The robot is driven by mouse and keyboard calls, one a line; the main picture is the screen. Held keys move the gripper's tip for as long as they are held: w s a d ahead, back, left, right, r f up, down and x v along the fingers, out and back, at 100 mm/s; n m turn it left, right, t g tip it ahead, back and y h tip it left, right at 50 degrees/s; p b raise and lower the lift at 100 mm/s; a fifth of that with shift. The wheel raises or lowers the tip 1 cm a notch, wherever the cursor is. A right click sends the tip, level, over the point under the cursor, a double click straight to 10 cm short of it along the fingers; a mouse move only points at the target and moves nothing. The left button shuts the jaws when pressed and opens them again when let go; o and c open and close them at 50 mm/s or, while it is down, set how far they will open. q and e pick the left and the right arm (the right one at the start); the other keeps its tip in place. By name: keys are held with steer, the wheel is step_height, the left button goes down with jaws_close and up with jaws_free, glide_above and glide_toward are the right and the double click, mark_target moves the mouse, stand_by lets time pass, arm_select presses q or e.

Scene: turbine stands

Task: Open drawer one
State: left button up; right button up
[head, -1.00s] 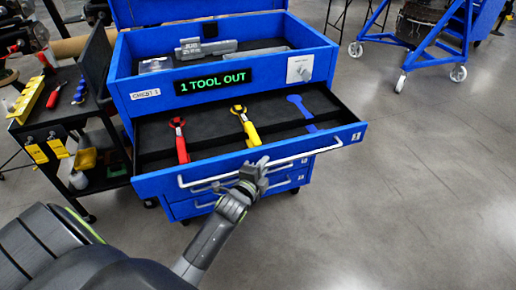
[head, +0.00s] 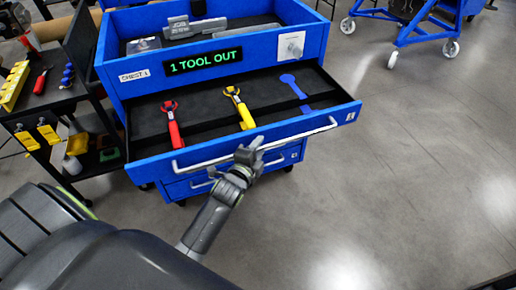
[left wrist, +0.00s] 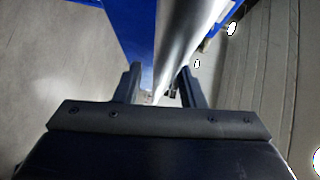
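The blue tool chest (head: 118,92) stands ahead of me with its top drawer (head: 325,118), marked 1, pulled well out. The drawer has a long pale handle (head: 300,134) across its front. In it lie a red wrench (head: 173,128), a yellow wrench (head: 240,110) and an empty blue wrench-shaped mark (head: 293,84). My left gripper (head: 250,154) is at the middle of the handle. My right gripper is not in view.
The chest display (head: 203,60) reads "1 TOOL OUT". A lower drawer with its own handle sits beneath. A dark tool cart (head: 50,120) stands close on the left. A blue wheeled stand (head: 415,35) is at the back right. The floor (head: 420,180) on the right is clear.

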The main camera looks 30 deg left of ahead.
arm_select(q)
steer(key=s+d+r+b, duration=0.1)
steer(key=s+r+b, duration=0.1)
steer(key=s, duration=1.5)
steer(key=shift+s+r+b, duration=0.15)
steer(key=shift+r+b, duration=0.1)
steer(key=shift+b, duration=0.25)
steer(key=shift+d, duration=0.1)
